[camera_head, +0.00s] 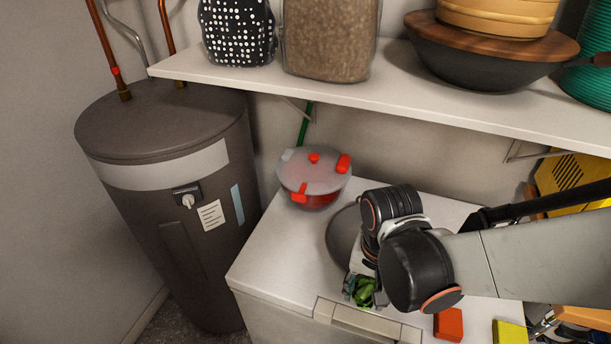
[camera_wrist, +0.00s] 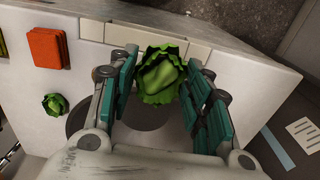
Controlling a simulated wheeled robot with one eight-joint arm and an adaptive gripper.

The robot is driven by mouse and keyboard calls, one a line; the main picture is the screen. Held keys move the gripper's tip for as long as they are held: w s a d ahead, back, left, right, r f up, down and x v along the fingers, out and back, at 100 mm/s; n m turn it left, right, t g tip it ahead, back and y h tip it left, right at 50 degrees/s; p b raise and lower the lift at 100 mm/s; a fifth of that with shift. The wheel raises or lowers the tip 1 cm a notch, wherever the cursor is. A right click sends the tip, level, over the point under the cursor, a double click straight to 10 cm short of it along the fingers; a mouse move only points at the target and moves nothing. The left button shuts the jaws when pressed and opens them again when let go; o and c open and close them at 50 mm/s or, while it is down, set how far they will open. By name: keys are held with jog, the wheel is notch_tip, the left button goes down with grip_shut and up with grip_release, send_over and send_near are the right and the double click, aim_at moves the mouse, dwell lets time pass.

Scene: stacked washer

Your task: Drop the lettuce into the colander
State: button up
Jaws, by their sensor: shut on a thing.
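The leafy green lettuce (camera_wrist: 162,78) sits between the teal-padded fingers of my gripper (camera_wrist: 164,66) in the wrist view, and they are shut on it. In the head view the lettuce (camera_head: 364,292) shows below my gripper (camera_head: 361,278), over the front edge of the white machine top; my wrist hides most of the fingers. I cannot make out a plain colander. A red bowl with a clear lid (camera_head: 313,172) stands at the back of the top. A flat grey round thing (camera_head: 341,238) lies partly behind my wrist; it also shows in the wrist view (camera_wrist: 145,114).
A small green leafy item (camera_wrist: 55,104) and an orange-red block (camera_wrist: 47,48) lie on the white top; the block (camera_head: 448,324) and a yellow one (camera_head: 509,332) show at front right. A loaded shelf (camera_head: 400,98) overhangs the back. A dark tank (camera_head: 165,200) stands left.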

jog(key=w+d+b, duration=0.1)
jog(key=w+d, duration=0.2)
jog(key=w, duration=0.5)
jog(key=w+d, duration=0.3)
jog(key=w, duration=0.4)
jog(key=shift+w+d+f+b, duration=0.1)
jog(key=shift+f+b, duration=1.15)
jog(key=shift+f, duration=0.55)
jog(key=shift+w+d+f+b, duration=0.1)
jog(key=shift+f+b, duration=1.1)
jog(key=shift+f, duration=0.55)
jog(key=shift+f+b, duration=0.45)
jog(key=shift+f, duration=0.15)
jog(key=o, duration=0.9)
jog(key=shift+c, duration=0.2)
